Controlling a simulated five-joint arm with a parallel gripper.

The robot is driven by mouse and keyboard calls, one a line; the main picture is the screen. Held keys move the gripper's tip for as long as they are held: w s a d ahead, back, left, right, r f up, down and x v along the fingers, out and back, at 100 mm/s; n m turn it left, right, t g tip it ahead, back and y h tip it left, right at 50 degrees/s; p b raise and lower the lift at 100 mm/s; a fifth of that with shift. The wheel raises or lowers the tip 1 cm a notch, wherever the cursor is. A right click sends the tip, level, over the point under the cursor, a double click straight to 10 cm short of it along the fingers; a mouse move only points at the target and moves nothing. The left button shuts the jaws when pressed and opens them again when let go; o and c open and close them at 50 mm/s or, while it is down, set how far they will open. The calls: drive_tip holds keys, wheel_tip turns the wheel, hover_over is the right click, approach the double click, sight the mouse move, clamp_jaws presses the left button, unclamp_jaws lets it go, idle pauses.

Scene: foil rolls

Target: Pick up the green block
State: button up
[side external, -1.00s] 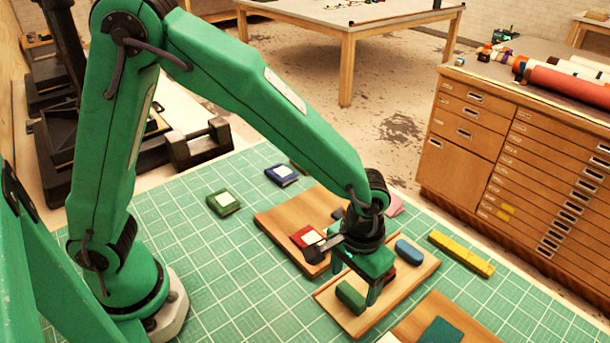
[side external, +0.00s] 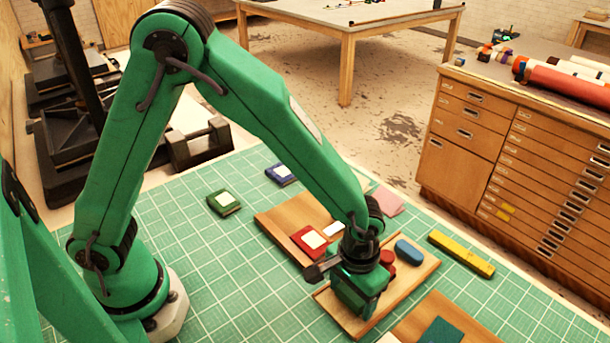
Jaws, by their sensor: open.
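My gripper (side external: 360,302) is low over the front left part of a small wooden board (side external: 408,287), fingers pointing down. It is open. The green block, a small rounded piece that lay on this board, is now covered by my gripper, and I cannot clearly tell its outline from the green fingers. I cannot tell whether the fingers touch it.
Red round pieces (side external: 388,257) and a blue block (side external: 408,250) share the board, close behind my gripper. A red case (side external: 309,241) lies on the board to the left. A teal piece (side external: 440,332) lies in front, a yellow bar (side external: 460,253) to the right.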

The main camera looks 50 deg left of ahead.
sight(353, 293)
drive_tip(key=c, duration=0.8)
drive_tip(key=shift+r, duration=0.1)
drive_tip(key=shift+r, duration=0.5)
wheel_tip(353, 293, up, 3)
drive_tip(key=shift+r, duration=0.1)
drive_tip(key=s+d+r, duration=0.1)
drive_tip(key=s+r, duration=0.1)
drive_tip(key=s, duration=0.1)
drive_tip(key=s+d+r, duration=0.2)
drive_tip(key=s, duration=0.2)
drive_tip(key=s+d+r, duration=0.1)
drive_tip(key=s+r, duration=0.1)
drive_tip(key=s, duration=0.1)
drive_tip(key=shift+s+d+r, duration=0.3)
drive_tip(key=shift+s, duration=0.1)
